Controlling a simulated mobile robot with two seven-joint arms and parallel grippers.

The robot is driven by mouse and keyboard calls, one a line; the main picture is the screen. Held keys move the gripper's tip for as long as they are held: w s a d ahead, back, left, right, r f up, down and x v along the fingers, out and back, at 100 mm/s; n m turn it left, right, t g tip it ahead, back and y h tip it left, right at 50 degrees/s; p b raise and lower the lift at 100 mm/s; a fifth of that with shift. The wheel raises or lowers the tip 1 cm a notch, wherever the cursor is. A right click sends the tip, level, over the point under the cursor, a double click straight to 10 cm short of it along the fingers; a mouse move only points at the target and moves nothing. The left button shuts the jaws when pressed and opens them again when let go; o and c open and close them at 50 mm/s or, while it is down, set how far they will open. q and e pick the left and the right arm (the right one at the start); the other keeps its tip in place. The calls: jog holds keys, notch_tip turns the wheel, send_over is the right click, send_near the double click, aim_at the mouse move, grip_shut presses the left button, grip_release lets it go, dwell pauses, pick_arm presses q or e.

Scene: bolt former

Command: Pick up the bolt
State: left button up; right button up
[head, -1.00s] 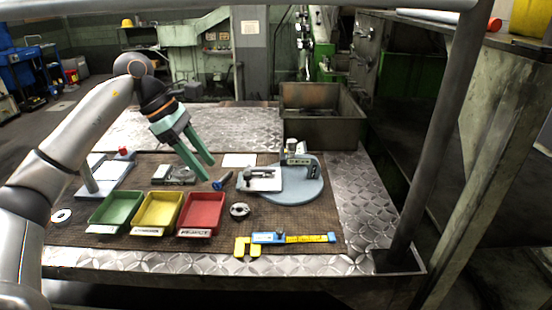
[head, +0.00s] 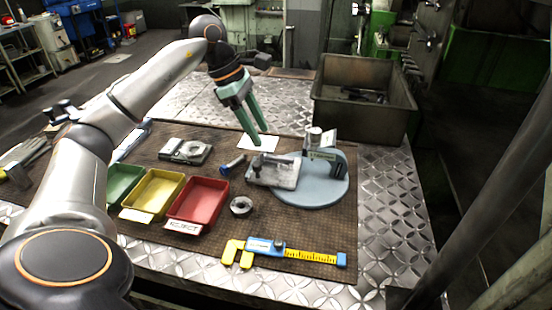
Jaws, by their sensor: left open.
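A dark, slim bolt-like part (head: 276,159) also shows on the light plate of the gauge stand. My left gripper (head: 257,139) has two green fingers, open and pointing down. It is above the back of the mat, by a white card (head: 258,143), apart from both pieces. My right gripper is not in view.
Green (head: 123,181), yellow (head: 154,193) and red (head: 198,204) trays stand at the front left. A yellow-and-blue caliper (head: 285,252) lies at the front. A metal ring (head: 241,206) lies beside the red tray. A metal bin (head: 363,123) with dark pieces stands at the back right.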

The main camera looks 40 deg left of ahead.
aim_at(278, 159)
pick_arm(q)
jog(key=x, duration=0.6)
jog(key=shift+f, duration=0.35)
grip_shut()
jog(key=shift+r, duration=0.1)
